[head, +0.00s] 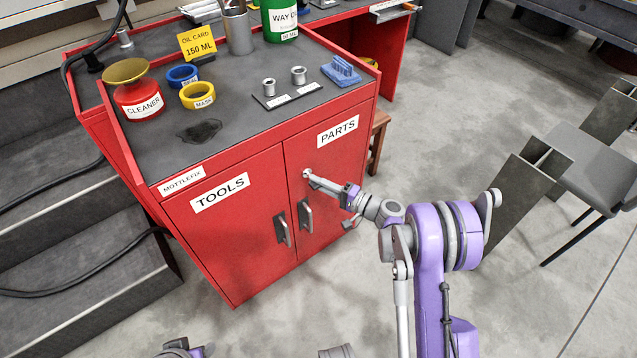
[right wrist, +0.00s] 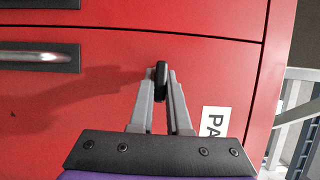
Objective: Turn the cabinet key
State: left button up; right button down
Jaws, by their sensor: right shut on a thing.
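The red cabinet (head: 240,230) has a left door marked TOOLS and a right door marked PARTS; both look shut. My right gripper (head: 309,176) reaches the upper part of the PARTS door from the right. In the right wrist view my right gripper (right wrist: 162,92) is shut on the dark key (right wrist: 161,75), with a finger on each side of its head. The key shows as a narrow upright shape against the red door (right wrist: 90,110). The lock and the key's shaft are hidden.
Two metal handles, on the TOOLS door (head: 282,229) and the PARTS door (head: 306,215), sit below the gripper. The cabinet top holds a red cleaner can (head: 140,100), tape rolls and small parts. Grey steps (head: 75,260) stand at left, a chair (head: 597,160) at right.

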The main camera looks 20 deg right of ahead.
jog(key=c, duration=0.9)
grip_release()
jog(key=shift+s+d, duration=0.1)
jog(key=p+v, duration=0.1)
jog(key=v, duration=0.9)
jog(key=shift+s+d+p, duration=0.2)
jog(key=shift+p, duration=0.2)
